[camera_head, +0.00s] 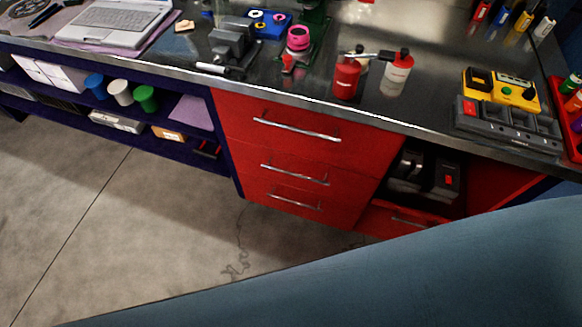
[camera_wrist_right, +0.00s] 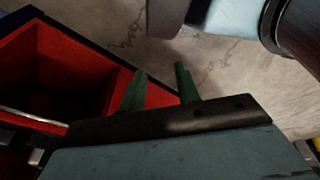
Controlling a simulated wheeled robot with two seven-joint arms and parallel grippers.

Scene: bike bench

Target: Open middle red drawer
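The red drawer unit under the bench has a stack of three drawers, all closed flush in the head view. The middle red drawer (camera_head: 280,164) has a silver bar handle (camera_head: 294,175). The top drawer (camera_head: 290,112) and bottom drawer (camera_head: 270,190) have similar handles. In the right wrist view my right gripper (camera_wrist_right: 160,70) has two green fingers standing apart with nothing visible between them. A red-walled compartment with a dark interior (camera_wrist_right: 60,70) lies left of the fingers; I cannot tell which part of the bench it is. My left gripper is not in view.
Right of the drawers is an open red bay with a dark machine (camera_head: 440,180), above another red drawer (camera_head: 395,222). Bottles (camera_head: 397,75) and a yellow case (camera_head: 500,88) stand on the bench top. My large blue-grey arm link covers the lower right. The concrete floor before the drawers looks clear.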

